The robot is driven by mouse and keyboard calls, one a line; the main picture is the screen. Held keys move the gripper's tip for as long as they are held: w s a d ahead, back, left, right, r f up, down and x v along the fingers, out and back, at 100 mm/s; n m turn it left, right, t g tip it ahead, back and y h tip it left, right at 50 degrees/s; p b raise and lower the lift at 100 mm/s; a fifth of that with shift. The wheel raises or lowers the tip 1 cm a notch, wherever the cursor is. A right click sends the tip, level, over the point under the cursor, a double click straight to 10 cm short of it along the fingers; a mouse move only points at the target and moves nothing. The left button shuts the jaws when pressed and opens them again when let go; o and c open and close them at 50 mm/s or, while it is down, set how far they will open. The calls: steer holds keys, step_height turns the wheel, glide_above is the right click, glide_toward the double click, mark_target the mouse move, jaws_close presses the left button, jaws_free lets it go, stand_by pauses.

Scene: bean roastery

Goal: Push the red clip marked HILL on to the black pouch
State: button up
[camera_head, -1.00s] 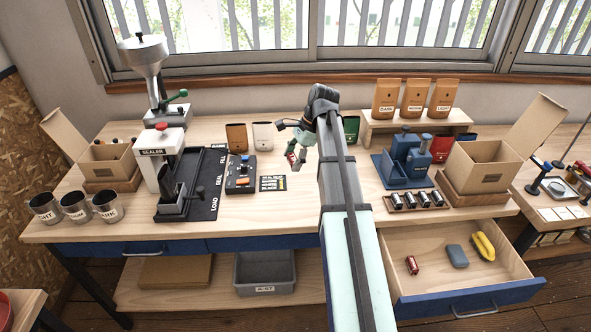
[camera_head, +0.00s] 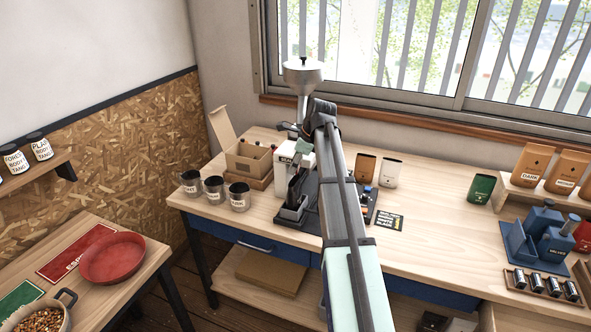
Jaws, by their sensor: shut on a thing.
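My gripper (camera_head: 302,146) is at the far end of my arm, in front of the white sealer. It is small and partly lost against the sealer. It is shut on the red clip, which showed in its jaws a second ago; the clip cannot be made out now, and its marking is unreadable. The black pouch (camera_head: 294,188) stands upright in the dark loading fixture (camera_head: 290,213) at the front of the sealer. The gripper appears above the pouch in the picture; I cannot tell the gap between them.
The white sealer (camera_head: 308,165) stands below the metal hopper (camera_head: 303,75). An open cardboard box (camera_head: 247,162) and metal cups (camera_head: 214,189) are to the left. Brown (camera_head: 365,168) and white (camera_head: 390,173) pouches stand right of my arm. The bench centre right is mostly clear.

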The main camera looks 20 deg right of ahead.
mark_target(294, 182)
steer(key=shift+w+a+m+t+h, duration=0.15)
steer(key=shift+w+m+t+h, duration=0.2)
steer(key=shift+m, duration=0.35)
steer(key=shift+w+f+b, duration=0.1)
steer(key=shift+f+b, duration=0.9)
steer(key=shift+f, duration=1.2)
steer(key=shift+f+p, duration=0.45)
steer(key=shift+f, duration=0.1)
stand_by(0.5)
steer(key=shift+f, duration=0.4)
stand_by(0.4)
steer(key=shift+f, duration=0.15)
steer(key=shift+c, duration=1)
